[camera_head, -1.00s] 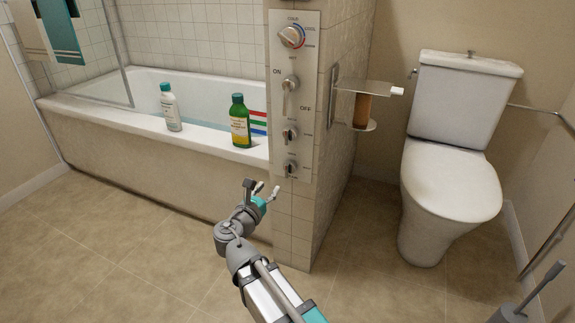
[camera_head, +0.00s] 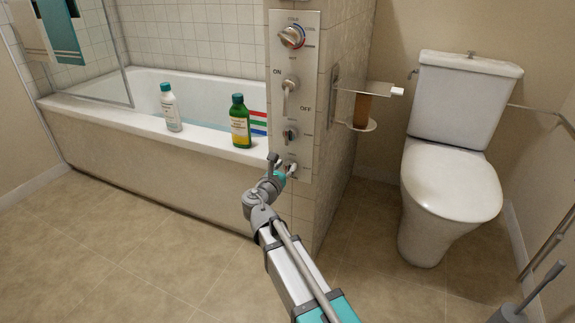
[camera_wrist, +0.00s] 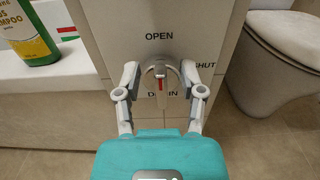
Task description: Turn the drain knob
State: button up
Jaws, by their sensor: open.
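The drain knob (camera_wrist: 160,88) is a round metal knob with a red mark on its lever, low on the metal control panel (camera_head: 309,70). In the wrist view, OPEN is printed above it, SHUT to its right and DRAIN, partly covered, below. The red mark points roughly up toward OPEN. My gripper (camera_wrist: 160,72) is open, with one finger on each side of the knob; I cannot tell whether either touches it. In the head view, my gripper (camera_head: 281,165) is at the panel's bottom and partly hides the drain knob.
Above it on the panel are a small knob (camera_head: 290,133), an ON/OFF lever (camera_head: 289,90) and a temperature dial (camera_head: 291,37). A green bottle (camera_head: 240,122) and a white bottle (camera_head: 170,110) stand on the tub rim (camera_head: 120,117). A toilet (camera_head: 452,180) stands right.

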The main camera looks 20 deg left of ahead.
jog(key=shift+w+d, duration=0.1)
jog(key=shift+w, duration=0.6)
